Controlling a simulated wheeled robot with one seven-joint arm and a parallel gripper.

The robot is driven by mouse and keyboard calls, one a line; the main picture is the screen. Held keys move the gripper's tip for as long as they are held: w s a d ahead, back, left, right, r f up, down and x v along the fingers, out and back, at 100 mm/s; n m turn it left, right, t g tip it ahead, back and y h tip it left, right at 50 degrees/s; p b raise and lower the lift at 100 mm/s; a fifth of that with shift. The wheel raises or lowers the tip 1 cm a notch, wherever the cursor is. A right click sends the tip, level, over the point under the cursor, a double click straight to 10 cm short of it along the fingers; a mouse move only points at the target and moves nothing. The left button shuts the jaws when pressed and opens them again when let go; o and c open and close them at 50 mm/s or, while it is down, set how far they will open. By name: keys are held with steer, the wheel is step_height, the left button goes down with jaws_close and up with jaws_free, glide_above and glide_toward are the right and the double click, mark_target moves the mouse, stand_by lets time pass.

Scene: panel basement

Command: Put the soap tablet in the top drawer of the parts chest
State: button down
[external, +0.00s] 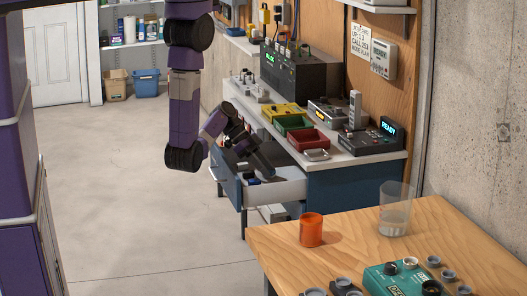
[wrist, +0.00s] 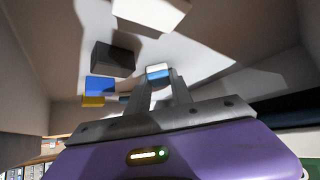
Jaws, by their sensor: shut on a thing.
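The top drawer (external: 285,192) of the blue parts chest (external: 345,187) is pulled open. My gripper (external: 262,174) reaches down into it from the left, and the drawer's walls surround it in the wrist view. In the wrist view my gripper (wrist: 160,84) is shut on a small white and blue piece, seemingly the soap tablet (wrist: 158,70), held at the fingertips. I cannot tell whether the tablet touches the drawer floor. In the external view the tablet is hidden by my gripper.
In the drawer lie a white block (wrist: 150,12), a dark block (wrist: 113,58) and a blue and yellow piece (wrist: 98,88). Red (external: 308,139), green (external: 293,124) and yellow (external: 284,112) bins stand above on the bench. A wooden table (external: 350,235) with an orange cup (external: 311,230) is in front.

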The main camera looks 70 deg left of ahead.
steer(key=shift+f, duration=0.15)
steer(key=c, duration=1.1)
jaws_free()
steer(key=shift+c, duration=0.2)
steer(key=p+v, duration=0.5)
steer(key=v, duration=0.7)
steer(key=shift+r, duration=0.25)
